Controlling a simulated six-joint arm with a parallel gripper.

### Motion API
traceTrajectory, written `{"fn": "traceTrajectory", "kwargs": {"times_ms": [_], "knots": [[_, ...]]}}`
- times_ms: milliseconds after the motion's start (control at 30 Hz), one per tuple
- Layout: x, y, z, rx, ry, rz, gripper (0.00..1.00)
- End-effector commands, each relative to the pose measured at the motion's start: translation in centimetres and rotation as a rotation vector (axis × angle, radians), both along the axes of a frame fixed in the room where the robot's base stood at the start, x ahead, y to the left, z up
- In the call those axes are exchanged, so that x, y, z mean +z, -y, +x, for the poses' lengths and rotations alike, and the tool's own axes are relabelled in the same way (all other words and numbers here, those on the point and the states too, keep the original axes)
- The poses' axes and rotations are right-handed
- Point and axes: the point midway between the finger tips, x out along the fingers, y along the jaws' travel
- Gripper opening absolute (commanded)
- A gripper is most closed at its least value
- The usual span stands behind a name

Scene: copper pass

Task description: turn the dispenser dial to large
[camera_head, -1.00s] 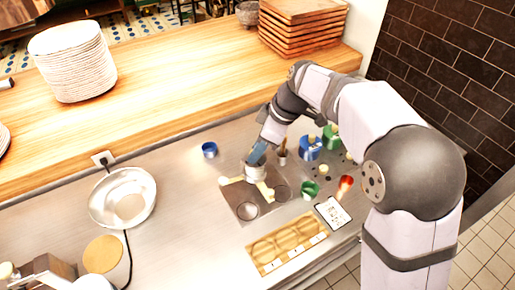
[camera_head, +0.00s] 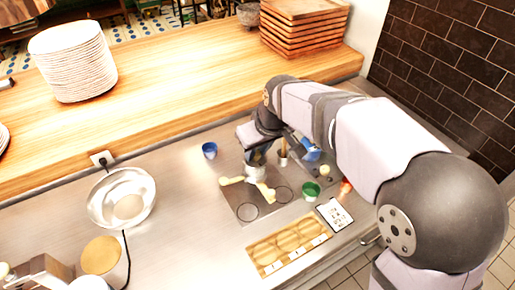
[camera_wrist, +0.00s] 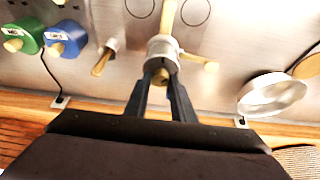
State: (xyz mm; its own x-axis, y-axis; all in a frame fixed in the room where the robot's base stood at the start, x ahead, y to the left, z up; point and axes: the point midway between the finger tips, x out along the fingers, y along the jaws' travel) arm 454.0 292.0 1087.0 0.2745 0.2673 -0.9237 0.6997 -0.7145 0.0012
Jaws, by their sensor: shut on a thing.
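The likely dispenser is a short metal cylinder with beige arms (camera_head: 256,172) on a grey plate, left of my forearm; it also shows at the top middle of the wrist view (camera_wrist: 163,46). A small round brownish knob (camera_wrist: 160,76) on its near side seems to be the dial. My gripper (camera_wrist: 160,84) is shut on this knob, with a dark finger on each side. In the head view my gripper (camera_head: 257,157) is above the cylinder, its tips partly hidden. I cannot read any size marks.
A blue cup (camera_head: 209,150) and metal bowl (camera_head: 122,198) stand to the left. A wooden-handled tool (camera_wrist: 105,58), a blue unit (camera_wrist: 65,38) and a green unit (camera_wrist: 22,38) are beside the dispenser. A wooden tray (camera_head: 290,246) and green cup (camera_head: 310,191) are in front.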

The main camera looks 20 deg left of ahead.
Motion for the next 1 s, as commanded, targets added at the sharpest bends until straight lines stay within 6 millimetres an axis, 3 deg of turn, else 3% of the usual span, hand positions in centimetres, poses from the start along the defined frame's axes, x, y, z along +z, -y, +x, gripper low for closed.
{"fn": "traceTrajectory", "kwargs": {"times_ms": [600,1000], "knots": [[0.06,-0.54,-0.14,-0.545,0.004,0.003,0.0],[0.11,-0.56,-0.16,-0.716,0.001,0.003,0.0]]}}
